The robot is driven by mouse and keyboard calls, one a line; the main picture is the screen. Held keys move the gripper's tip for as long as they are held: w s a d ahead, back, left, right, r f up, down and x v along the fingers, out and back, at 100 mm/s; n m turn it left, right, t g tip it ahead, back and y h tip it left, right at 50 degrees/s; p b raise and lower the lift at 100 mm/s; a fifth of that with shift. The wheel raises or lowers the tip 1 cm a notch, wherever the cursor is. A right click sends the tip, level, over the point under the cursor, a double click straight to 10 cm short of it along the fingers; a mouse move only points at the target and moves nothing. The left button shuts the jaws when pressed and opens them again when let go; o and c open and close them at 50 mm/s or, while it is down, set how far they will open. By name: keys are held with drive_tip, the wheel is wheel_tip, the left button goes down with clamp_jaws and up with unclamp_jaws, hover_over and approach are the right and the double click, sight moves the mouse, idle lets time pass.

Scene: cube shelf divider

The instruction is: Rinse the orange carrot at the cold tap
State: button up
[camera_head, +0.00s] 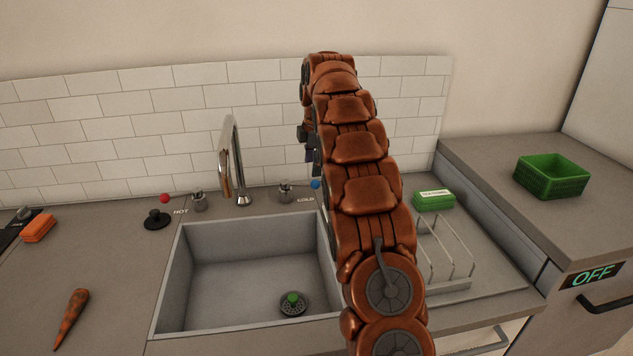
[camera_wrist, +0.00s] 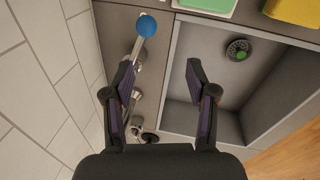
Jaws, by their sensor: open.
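The orange carrot (camera_head: 72,315) lies on the counter left of the sink, apart from my gripper. The cold tap (camera_head: 286,190) stands behind the sink, right of the curved spout (camera_head: 235,165). Its blue ball (camera_head: 315,183) shows beside my arm, and also at the top of the wrist view (camera_wrist: 147,26). My gripper (camera_wrist: 160,64) is open and empty, its fingers apart above the sink's back edge, close to the tap fittings. In the head view my arm hides most of the gripper. I cannot tell whether a finger touches the tap. No water shows at the spout.
The sink (camera_head: 180,275) holds a drain with a green centre (camera_head: 292,302). A red ball (camera_head: 165,198) and black stopper (camera_head: 157,218) are by the hot tap (camera_head: 199,201). A wire rack (camera_head: 447,250), green box (camera_head: 433,200) and green basket (camera_head: 550,178) stand right. An orange block (camera_head: 39,228) lies left.

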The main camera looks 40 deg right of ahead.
sight(316, 181)
drive_tip(key=shift+n, duration=0.5)
drive_tip(key=shift+w+d+f+p, duration=0.4)
drive_tip(key=shift+w+d+f, duration=0.05)
drive_tip(key=shift+f, duration=1)
drive_tip(key=shift+w+d+f+p, duration=0.4)
drive_tip(key=shift+d+f, duration=0.1)
drive_tip(key=shift+f, duration=0.9)
drive_tip(key=shift+w+d+f+p, duration=0.35)
drive_tip(key=shift+w+d+f, duration=0.1)
drive_tip(key=shift+f, duration=1)
clamp_jaws()
